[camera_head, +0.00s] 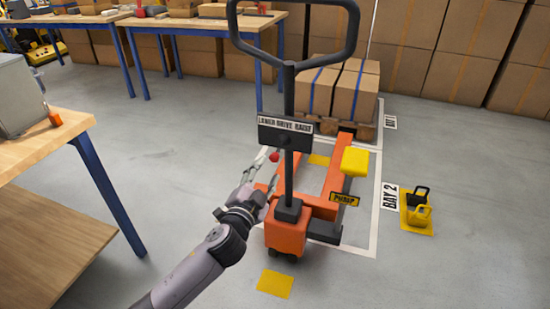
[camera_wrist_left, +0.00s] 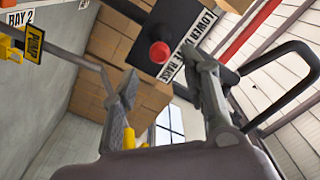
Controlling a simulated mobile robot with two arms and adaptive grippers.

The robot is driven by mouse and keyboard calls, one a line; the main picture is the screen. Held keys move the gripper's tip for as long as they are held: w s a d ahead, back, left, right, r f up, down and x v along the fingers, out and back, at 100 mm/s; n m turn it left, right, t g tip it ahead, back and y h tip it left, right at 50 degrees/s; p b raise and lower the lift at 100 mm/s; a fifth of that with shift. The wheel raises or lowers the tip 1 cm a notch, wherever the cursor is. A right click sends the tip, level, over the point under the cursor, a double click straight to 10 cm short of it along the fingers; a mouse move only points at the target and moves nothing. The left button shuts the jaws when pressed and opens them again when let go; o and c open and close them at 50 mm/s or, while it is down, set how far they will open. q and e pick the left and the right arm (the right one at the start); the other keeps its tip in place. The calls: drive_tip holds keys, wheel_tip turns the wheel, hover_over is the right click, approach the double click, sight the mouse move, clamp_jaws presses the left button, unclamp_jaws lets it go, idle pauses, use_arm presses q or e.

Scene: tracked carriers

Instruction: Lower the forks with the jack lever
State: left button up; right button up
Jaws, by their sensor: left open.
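The orange pallet jack (camera_head: 287,235) stands upright on the floor with its black loop handle (camera_head: 290,65) toward me. A small lever with a red knob (camera_head: 274,156) sits at the left of the black plate marked LOWER DRIVE RAISE (camera_head: 270,135). In the left wrist view the red knob (camera_wrist_left: 160,52) lies ahead, between the directions of the two fingers. My left gripper (camera_head: 262,170) is open beside the jack's post, its fingertips close to the knob; I cannot tell whether they touch it. My right gripper is not in view.
A wooden pallet (camera_head: 345,128) with strapped boxes stands behind the jack. A yellow pump pedal (camera_head: 355,161) is on the jack's right. A workbench (camera_head: 40,145) stands at the left. Yellow and black padlock-like items (camera_head: 420,214) sit on the floor by BAY 2.

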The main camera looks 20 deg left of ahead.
sight(273, 160)
use_arm(q)
drive_tip(key=w, duration=0.7)
drive_tip(key=shift+w+d+b, duration=0.15)
drive_tip(key=shift+w+b, duration=0.15)
drive_tip(key=shift+b, duration=0.05)
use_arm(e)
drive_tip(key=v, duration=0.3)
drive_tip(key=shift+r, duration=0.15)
use_arm(q)
clamp_jaws()
